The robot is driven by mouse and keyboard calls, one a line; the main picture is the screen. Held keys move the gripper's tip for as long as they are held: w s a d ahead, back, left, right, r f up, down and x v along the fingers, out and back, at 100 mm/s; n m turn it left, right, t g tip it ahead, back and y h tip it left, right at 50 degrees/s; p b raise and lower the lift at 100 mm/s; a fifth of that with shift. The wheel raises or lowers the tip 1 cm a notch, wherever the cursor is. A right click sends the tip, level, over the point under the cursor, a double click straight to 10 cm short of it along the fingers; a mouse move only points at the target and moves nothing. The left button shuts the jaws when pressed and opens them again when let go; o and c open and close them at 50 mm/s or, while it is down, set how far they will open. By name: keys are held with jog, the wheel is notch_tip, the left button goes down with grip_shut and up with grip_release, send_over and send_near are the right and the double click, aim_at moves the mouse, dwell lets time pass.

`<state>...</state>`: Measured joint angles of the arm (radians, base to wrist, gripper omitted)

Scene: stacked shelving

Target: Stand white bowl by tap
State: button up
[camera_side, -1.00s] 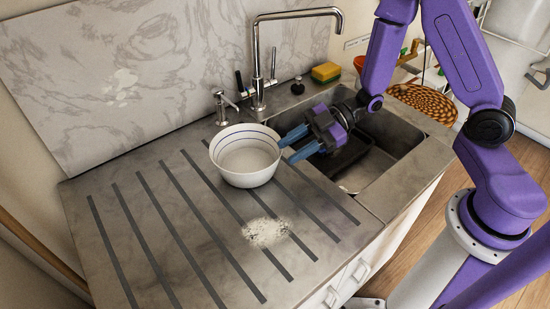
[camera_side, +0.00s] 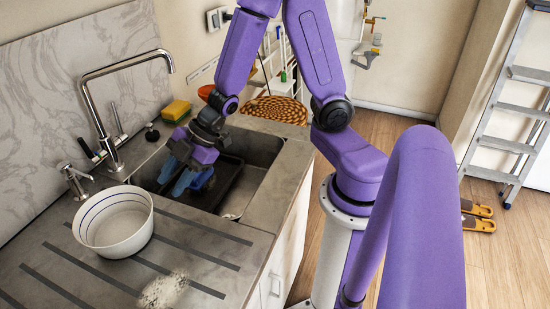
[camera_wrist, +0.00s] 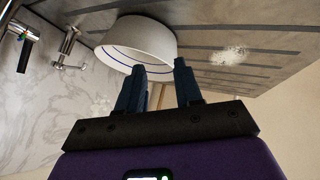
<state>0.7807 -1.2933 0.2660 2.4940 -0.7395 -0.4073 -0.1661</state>
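The white bowl (camera_side: 113,232), with thin blue lines inside, stands upright on the grooved drainboard (camera_side: 215,252), left of the sink. The chrome tap (camera_side: 90,105) rises behind the sink, with a small chrome dispenser (camera_side: 73,180) between it and the bowl's back side. My gripper (camera_side: 170,180) is over the sink, right of the bowl, with its blue fingers spread and nothing held. In the wrist view the bowl (camera_wrist: 150,38) lies just beyond the open fingertips (camera_wrist: 157,68), seemingly clear of them. Part of the tap fittings (camera_wrist: 24,36) shows at the left edge there.
The sink (camera_side: 235,190) holds a dark tray below my gripper. A yellow-green sponge (camera_side: 176,110) and a dark plug (camera_side: 152,132) lie behind the sink. A patterned round mat (camera_side: 275,110) is at the far end. A pale spill (camera_side: 163,291) marks the drainboard in front of the bowl.

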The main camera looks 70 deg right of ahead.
jog(key=s+d+r+m+g+h, duration=0.2)
jog(key=s+d+r+h, duration=0.1)
jog(key=s, duration=0.7)
jog(key=s+d+r+m+g+h, duration=0.2)
jog(key=s+d+r+h, duration=0.1)
jog(key=s, duration=0.8)
jog(key=shift+d+r+g, duration=0.25)
jog(key=shift+d+g, duration=0.15)
jog(key=shift+d, duration=0.1)
